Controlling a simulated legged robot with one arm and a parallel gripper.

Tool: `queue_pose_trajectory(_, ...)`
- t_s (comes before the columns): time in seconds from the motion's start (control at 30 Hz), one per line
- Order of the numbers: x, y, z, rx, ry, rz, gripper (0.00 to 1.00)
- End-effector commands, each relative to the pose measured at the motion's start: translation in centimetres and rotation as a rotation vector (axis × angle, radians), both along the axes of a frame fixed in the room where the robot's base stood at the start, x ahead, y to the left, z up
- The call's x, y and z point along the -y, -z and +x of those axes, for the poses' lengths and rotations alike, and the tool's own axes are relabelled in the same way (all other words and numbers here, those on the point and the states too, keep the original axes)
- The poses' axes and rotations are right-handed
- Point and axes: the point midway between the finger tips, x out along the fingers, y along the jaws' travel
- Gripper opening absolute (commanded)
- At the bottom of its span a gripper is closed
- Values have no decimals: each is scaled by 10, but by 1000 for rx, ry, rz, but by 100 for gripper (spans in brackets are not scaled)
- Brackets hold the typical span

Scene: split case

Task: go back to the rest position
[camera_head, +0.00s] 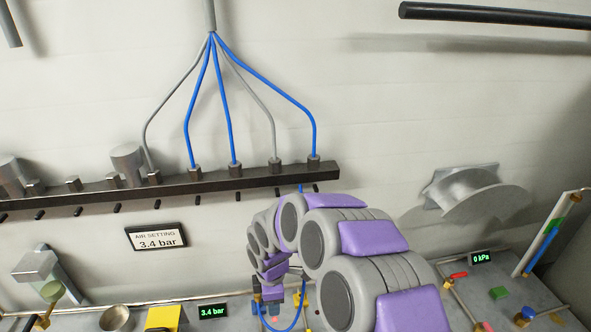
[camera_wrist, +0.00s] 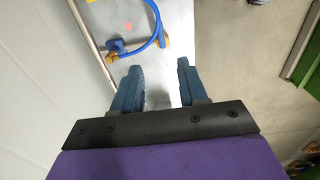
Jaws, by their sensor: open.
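My gripper (camera_wrist: 161,72) is open in the wrist view, its two blue fingers apart with nothing between them. Beyond the fingertips is the pale bench top (camera_wrist: 180,30). A curved blue hose (camera_wrist: 158,30) with brass-coloured ends lies ahead and to the left of the fingers, apart from them. In the head view my purple and grey arm reaches over the bench, and its far end is small and partly hidden beside a blue hose (camera_head: 294,323).
A dark manifold rail (camera_head: 225,188) with blue and grey tubes runs along the wall. An air setting sign (camera_head: 156,237) reads 3.4 bar.

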Motion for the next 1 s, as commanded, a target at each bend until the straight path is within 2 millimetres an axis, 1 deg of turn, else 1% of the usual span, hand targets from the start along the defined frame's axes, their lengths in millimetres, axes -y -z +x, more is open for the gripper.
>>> queue_pose_trajectory(0.07, 3, -4, -2, -1, 21, -1, 43)
queue_pose_trajectory(0.17, 17, -17, -11, -11, 93, 0, 43)
queue_pose_trajectory(0.27, 39, -38, -25, -21, 217, 3, 43)
queue_pose_trajectory(0.3, 50, -47, -33, -26, 274, 3, 43)
queue_pose_trajectory(0.37, 67, -59, -45, -35, 362, -2, 43)
queue_pose_trajectory(0.4, 79, -67, -54, -39, 421, -3, 43)
queue_pose_trajectory(0.57, 122, -92, -92, -62, 663, -19, 43)
queue_pose_trajectory(0.6, 131, -98, -102, -64, 724, -25, 43)
queue_pose_trajectory(0.77, 165, -113, -148, -82, 980, -55, 43)
queue_pose_trajectory(0.8, 174, -116, -160, -84, 1045, -61, 43)
queue_pose_trajectory(0.97, 202, -123, -212, -101, 1314, -91, 43)
queue_pose_trajectory(1.0, 209, -124, -225, -105, 1382, -97, 43)
